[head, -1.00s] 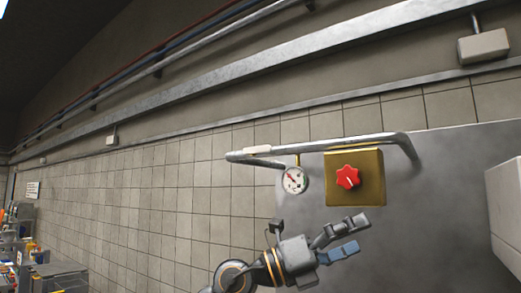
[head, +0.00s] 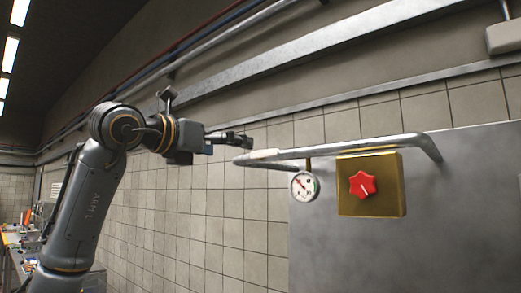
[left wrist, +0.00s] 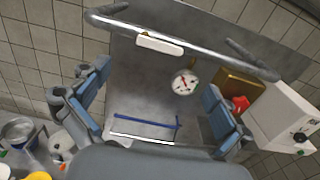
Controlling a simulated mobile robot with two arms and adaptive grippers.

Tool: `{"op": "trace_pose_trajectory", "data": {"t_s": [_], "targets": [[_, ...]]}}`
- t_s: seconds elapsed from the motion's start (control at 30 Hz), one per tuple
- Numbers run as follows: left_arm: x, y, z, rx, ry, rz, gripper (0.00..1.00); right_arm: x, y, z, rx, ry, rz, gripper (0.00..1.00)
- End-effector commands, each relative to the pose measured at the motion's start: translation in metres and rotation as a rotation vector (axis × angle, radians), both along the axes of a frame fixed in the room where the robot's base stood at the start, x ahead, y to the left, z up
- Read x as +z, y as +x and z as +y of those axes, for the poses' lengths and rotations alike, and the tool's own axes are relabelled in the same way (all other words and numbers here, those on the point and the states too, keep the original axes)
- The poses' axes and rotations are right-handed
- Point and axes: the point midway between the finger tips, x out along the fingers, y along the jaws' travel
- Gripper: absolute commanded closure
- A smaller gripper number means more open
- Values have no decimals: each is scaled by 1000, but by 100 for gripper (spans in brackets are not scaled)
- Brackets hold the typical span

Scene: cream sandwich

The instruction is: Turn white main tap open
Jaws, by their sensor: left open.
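A white sleeve-like piece (head: 264,154), which looks like the white tap, sits on the left end of a metal pipe (head: 350,144) on the wall. It also shows in the left wrist view (left wrist: 160,43), lying along the pipe beyond my fingers. My left gripper (head: 243,140) is just left of and slightly above the pipe's left end in the head view. In the left wrist view its blue-grey fingers (left wrist: 155,82) are spread wide with nothing between them, apart from the white piece. My right gripper is in neither view.
A round gauge (head: 303,186) hangs below the pipe. A brass box (head: 388,196) with a red knob (head: 362,185) is to its right. A grey wall panel (head: 450,230) stands behind. A white box with a black knob (left wrist: 285,118) shows at right in the wrist view.

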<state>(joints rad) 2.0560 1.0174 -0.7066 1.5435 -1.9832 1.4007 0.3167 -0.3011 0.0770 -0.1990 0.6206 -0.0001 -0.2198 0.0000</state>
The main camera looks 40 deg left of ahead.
Motion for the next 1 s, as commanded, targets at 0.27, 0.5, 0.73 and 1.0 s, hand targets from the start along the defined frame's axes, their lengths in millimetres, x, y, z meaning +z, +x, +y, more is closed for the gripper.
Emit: {"op": "trace_pose_trajectory", "data": {"t_s": [0.27, 0.5, 0.73, 1.0], "targets": [[4, 61, -6, -3, 1, 4, 0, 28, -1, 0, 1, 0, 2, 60], [2, 94, -8, -2, 1, 2, 0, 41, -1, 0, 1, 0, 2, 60], [0, 103, -9, -3, 1, -1, 0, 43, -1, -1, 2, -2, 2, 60], [0, 103, -9, -3, 1, -1, 16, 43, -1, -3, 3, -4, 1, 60]]}}
